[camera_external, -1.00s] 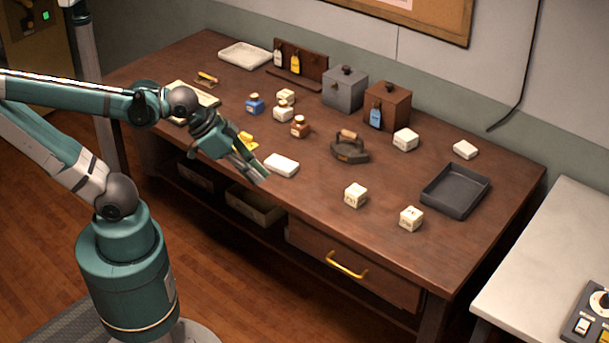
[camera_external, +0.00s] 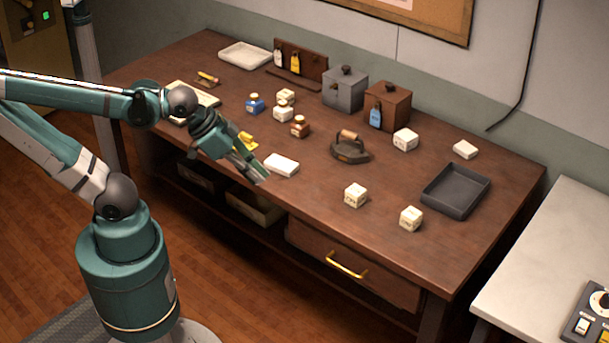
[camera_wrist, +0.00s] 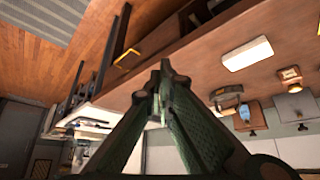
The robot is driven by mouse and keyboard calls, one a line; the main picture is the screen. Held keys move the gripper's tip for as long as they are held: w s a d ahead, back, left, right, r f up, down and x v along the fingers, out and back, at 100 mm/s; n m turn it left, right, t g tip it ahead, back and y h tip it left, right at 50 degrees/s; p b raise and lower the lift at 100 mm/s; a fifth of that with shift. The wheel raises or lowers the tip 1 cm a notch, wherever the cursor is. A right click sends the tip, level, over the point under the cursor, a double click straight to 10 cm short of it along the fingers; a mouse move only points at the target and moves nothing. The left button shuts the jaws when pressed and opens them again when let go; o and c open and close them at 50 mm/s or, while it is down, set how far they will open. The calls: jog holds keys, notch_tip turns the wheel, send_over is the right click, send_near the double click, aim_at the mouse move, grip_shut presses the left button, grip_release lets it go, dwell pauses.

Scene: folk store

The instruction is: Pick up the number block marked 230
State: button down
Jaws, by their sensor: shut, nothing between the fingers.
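Several white number blocks stand on the brown table. One block (camera_external: 355,195) is near the front middle, one (camera_external: 410,218) is to its right, and one (camera_external: 405,139) is by the brown box. Others sit farther back, including one (camera_external: 286,96) near the blue bottle. Their markings are too small to read, so I cannot tell which is 230. My gripper (camera_external: 262,180) is shut and empty at the table's front edge, beside a flat white block (camera_external: 282,165). In the wrist view my gripper's fingertips (camera_wrist: 160,68) meet, and no number can be read there.
A dark iron (camera_external: 349,148), grey box (camera_external: 345,89), brown box (camera_external: 387,105) and black tray (camera_external: 455,191) stand on the table. Blue (camera_external: 255,103) and brown (camera_external: 299,127) bottles are at its middle. The front right of the table has free room.

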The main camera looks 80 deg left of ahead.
dwell(0.3)
jog(key=c, duration=1.8)
grip_release()
jog(key=shift+w+r, duration=0.1)
jog(key=w+a+r+m+g+h+p, duration=0.1)
jog(key=w+r+m+p, duration=0.1)
jog(key=w+p, duration=0.35)
jog(key=w+a+r+m+g+p, duration=0.1)
jog(key=w+m+p, duration=0.2)
jog(key=w, duration=0.6)
jog(key=shift+w+a+f+m+g+h+p, duration=0.55)
jog(key=shift+w+f+p, duration=0.65)
jog(key=shift+w, duration=0.75)
jog(key=shift+w+a+f+m+g+h+p, duration=0.1)
jog(key=shift+w+a+f+m+h+p, duration=0.15)
jog(key=shift+w+a+f+m+p, duration=1)
jog(key=shift+w+d+f+m+g+h+p, duration=0.15)
jog(key=shift+w+f+m+g+h+p, duration=0.4)
jog(key=shift+w+p, duration=1.55)
jog(key=shift+w+f+b, duration=0.2)
jog(key=shift+w+b, duration=0.3)
jog(key=shift+b, duration=0.1)
